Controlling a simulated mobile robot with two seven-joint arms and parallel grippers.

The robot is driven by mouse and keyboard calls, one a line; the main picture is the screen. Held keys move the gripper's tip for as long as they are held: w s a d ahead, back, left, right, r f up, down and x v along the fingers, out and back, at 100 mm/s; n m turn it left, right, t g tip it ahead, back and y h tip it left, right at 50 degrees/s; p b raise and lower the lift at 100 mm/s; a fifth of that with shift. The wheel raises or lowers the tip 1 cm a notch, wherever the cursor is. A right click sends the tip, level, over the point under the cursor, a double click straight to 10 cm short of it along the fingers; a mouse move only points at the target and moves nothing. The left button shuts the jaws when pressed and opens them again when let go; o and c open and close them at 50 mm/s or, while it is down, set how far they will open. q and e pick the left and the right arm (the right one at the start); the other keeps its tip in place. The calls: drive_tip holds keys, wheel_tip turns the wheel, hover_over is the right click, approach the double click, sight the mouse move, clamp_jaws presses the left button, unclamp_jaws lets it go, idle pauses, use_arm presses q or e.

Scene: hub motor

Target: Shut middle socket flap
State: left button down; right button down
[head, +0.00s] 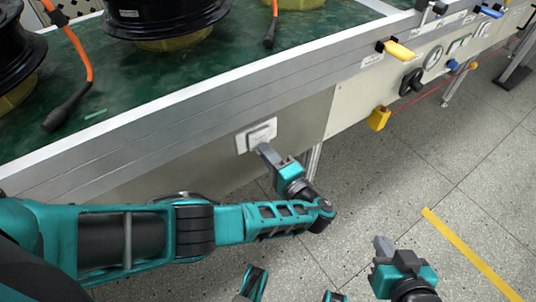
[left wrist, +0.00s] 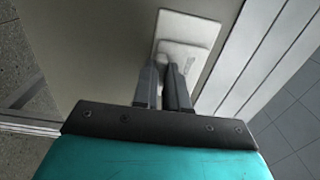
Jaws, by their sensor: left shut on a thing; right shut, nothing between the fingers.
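A white socket (head: 242,143) with a pale flap (head: 263,131) sits on the front panel below the bench top. No other socket shows beside it, so I cannot tell its place in a row. My left gripper (head: 264,150) is at the lower edge of the flap. In the left wrist view, the fingers (left wrist: 167,72) are close together, with their tips against the flap (left wrist: 183,54) inside the socket plate (left wrist: 195,27). The fingers hide part of the flap, and its exact angle is unclear. My right gripper (head: 383,245) is shut and empty, above the floor.
The green bench top (head: 150,75) carries black wheel hubs (head: 165,15) and orange cables (head: 80,50). Further right, the panel has a yellow handle (head: 398,49), a black knob (head: 411,82) and a yellow box (head: 378,118). The floor in front is open, with a yellow stripe (head: 465,248).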

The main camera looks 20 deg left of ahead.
use_arm(q)
drive_tip(key=c, duration=1.2)
unclamp_jaws()
drive_tip(key=shift+o, duration=0.2)
drive_tip(key=v, duration=0.7)
drive_tip(key=shift+d, duration=0.2)
drive_tip(key=shift+s, duration=0.1)
